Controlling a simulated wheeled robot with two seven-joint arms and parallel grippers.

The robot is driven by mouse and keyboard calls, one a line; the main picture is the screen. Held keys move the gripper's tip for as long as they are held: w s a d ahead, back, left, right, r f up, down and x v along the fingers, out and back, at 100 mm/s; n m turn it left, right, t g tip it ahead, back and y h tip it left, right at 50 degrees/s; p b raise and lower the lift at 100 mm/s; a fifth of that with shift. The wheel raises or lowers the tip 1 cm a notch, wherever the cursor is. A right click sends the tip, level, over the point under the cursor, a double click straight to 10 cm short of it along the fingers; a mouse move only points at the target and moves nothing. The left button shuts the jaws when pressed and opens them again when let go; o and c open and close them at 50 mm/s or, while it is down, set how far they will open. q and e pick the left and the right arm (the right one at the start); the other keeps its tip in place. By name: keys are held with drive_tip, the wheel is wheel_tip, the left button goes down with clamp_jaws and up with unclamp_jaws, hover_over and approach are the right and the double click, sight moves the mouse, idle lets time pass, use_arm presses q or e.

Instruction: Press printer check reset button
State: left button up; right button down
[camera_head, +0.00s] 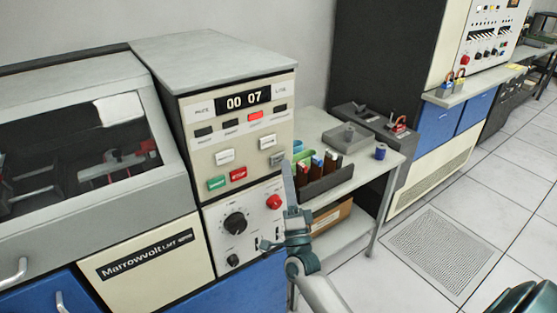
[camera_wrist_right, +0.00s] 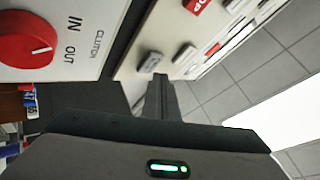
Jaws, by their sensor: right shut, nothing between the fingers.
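The control panel (camera_head: 190,152) is on the front of the cream and grey machine, under a counter reading 00 07. It has several pale push buttons, a green button (camera_head: 217,183) and a red button (camera_head: 238,174). My right gripper (camera_head: 287,165) is shut and empty, pointing up beside the panel's right edge. In the right wrist view, its shut fingertips (camera_wrist_right: 160,78) are close to a grey button (camera_wrist_right: 150,62); I cannot tell whether they touch it. My left gripper is not in view.
A red knob (camera_head: 274,202) and a black dial (camera_head: 235,223) are on the lower panel. The red knob also shows in the right wrist view (camera_wrist_right: 28,38), by the word CLUTCH. A side table (camera_head: 352,170) with a dark card tray (camera_head: 330,180) stands right of the machine.

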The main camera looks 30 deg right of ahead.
drive_tip(key=shift+w+h, duration=0.2)
drive_tip(key=shift+h, duration=0.1)
drive_tip(key=shift+w, duration=0.25)
drive_tip(key=shift+w+b, duration=0.35)
drive_tip(key=shift+w, duration=0.05)
idle(0.7)
drive_tip(key=shift+s+f, duration=0.1)
drive_tip(key=shift+s, duration=0.1)
drive_tip(key=shift+s+a, duration=0.1)
drive_tip(key=shift+s, duration=0.55)
idle(0.3)
drive_tip(key=s+p, duration=0.1)
drive_tip(key=s, duration=0.4)
drive_tip(key=shift+d+p, duration=0.2)
drive_tip(key=shift+p, duration=0.15)
